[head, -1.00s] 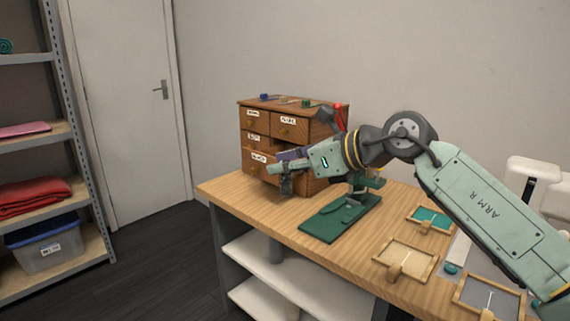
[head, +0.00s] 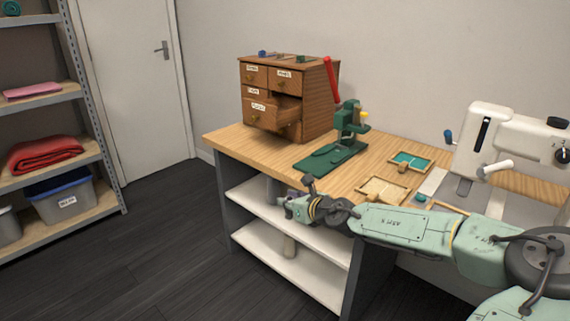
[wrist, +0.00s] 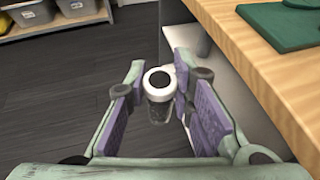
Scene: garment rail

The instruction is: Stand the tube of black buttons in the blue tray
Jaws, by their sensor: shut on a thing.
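The tube (wrist: 159,108) is clear with dark contents and a white cap with a black top. My gripper (wrist: 160,92) is shut on it, with the purple pads on either side, and the tube stands roughly upright in the wrist view. In the head view my gripper (head: 293,206) is in front of the bench edge, below the bench top; the tube cannot be made out there. A teal-lined wooden tray (head: 411,160) lies on the bench, with a beige-lined tray (head: 382,190) in front of it. Whether the teal one is the blue tray is unclear; a third tray is mostly hidden by my arm.
A wooden drawer cabinet (head: 318,105) with an open drawer stands at the back left of the bench (head: 228,137). A green press (head: 340,145) and a white sewing machine (head: 500,150) flank the trays. White shelves (head: 290,243) lie under the bench. Floor to the left is clear.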

